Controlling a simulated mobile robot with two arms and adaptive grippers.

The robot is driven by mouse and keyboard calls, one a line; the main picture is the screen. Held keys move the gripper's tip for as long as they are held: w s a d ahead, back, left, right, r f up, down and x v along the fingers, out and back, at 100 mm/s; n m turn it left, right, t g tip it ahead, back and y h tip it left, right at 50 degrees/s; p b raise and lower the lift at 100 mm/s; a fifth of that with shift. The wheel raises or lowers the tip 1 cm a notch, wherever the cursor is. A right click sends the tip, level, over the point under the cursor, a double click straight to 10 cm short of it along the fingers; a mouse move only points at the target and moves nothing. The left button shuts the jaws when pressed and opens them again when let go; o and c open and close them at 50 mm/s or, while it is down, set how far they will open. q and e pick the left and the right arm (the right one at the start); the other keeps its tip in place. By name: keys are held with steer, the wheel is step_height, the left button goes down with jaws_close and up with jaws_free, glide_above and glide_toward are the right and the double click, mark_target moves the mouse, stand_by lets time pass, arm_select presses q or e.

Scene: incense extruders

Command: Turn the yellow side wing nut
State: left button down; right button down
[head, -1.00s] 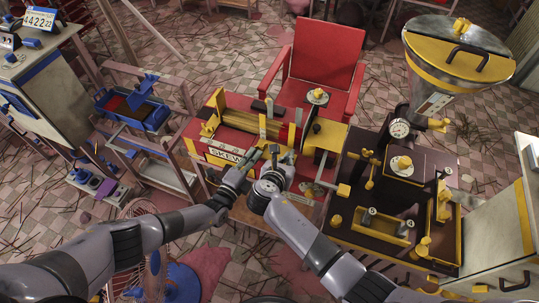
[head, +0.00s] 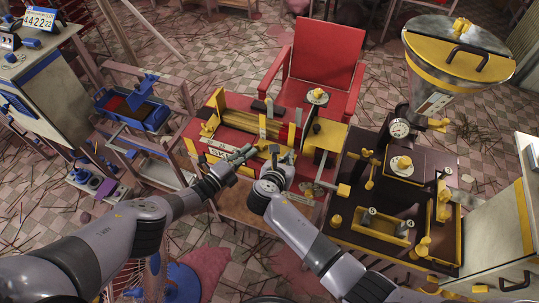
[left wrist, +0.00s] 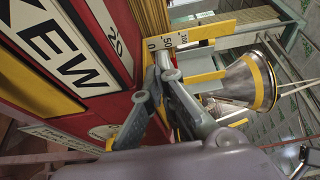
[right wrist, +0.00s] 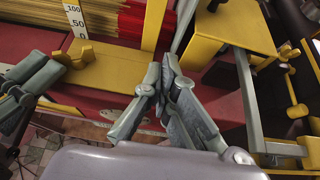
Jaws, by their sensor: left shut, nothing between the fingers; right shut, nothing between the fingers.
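The red extruder (head: 233,143) with yellow parts lies in front of both arms in the head view. My left gripper (head: 247,152) is shut and empty over its near edge, by the SKEW label. My right gripper (head: 281,156) is shut and empty just to the right of it. In the left wrist view the shut fingers (left wrist: 158,72) point at a yellow bracket beside a scale. In the right wrist view the shut fingers (right wrist: 164,78) lie over the red and yellow front.
A dark machine (head: 375,205) with a gauge, yellow knobs and a metal hopper (head: 455,65) stands to the right. A red chair (head: 320,55) is behind the extruder. A blue tray stand (head: 145,112) is at the left, with tiled floor between.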

arm_select(q)
steer(key=shift+w+d+r, duration=0.1)
steer(key=shift+w+r, duration=0.05)
steer(key=shift+r, duration=0.15)
stand_by(0.5)
steer(key=shift+g+h, duration=0.3)
steer(key=shift+h, duration=0.1)
